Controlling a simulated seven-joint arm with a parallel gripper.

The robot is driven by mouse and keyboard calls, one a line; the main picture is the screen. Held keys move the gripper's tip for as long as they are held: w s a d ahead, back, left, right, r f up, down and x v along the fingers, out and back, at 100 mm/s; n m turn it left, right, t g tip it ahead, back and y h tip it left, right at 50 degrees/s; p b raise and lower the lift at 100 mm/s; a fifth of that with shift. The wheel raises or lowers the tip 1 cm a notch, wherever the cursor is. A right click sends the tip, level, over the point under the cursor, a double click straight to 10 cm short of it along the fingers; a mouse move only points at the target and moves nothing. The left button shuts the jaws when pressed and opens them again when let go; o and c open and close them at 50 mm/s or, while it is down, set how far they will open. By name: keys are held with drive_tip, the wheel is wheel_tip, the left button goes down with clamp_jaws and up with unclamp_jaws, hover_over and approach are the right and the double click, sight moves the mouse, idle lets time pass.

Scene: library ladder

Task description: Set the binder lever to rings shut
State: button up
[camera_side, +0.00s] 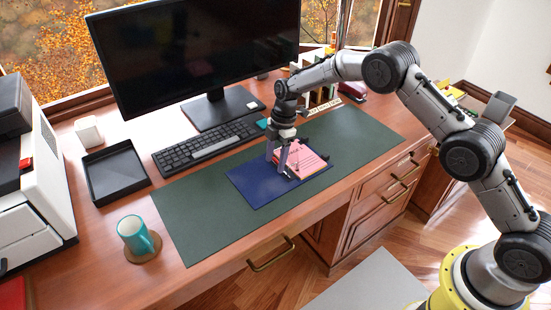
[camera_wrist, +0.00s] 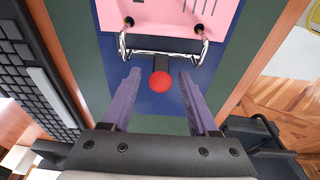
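The blue binder (camera_side: 252,187) lies open on the green desk mat with pink sheets (camera_side: 306,160) on it. In the wrist view, the pink sheets (camera_wrist: 165,14) have two punched holes. Metal rings (camera_wrist: 164,53) reach from these holes toward my gripper; I cannot tell whether they are fully closed. A lever with a round red knob (camera_wrist: 161,82) lies just below the rings. My gripper (camera_wrist: 159,74) is open, with one finger on each side of the knob and a gap on both sides. In the side view, my gripper (camera_side: 279,163) is low over the binder.
A black keyboard (camera_side: 208,143) and a monitor (camera_side: 195,50) stand behind the mat (camera_side: 195,222). A black tray (camera_side: 115,171) and a teal mug (camera_side: 135,235) are at left. A small file rack (camera_side: 320,95) stands at the back right. The mat's right part is clear.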

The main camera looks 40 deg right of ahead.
wheel_tip(320, 180, up, 14)
drive_tip(key=d, duration=0.2)
drive_tip(key=shift+d+f, duration=0.2)
drive_tip(key=shift+d, duration=0.05)
idle(0.4)
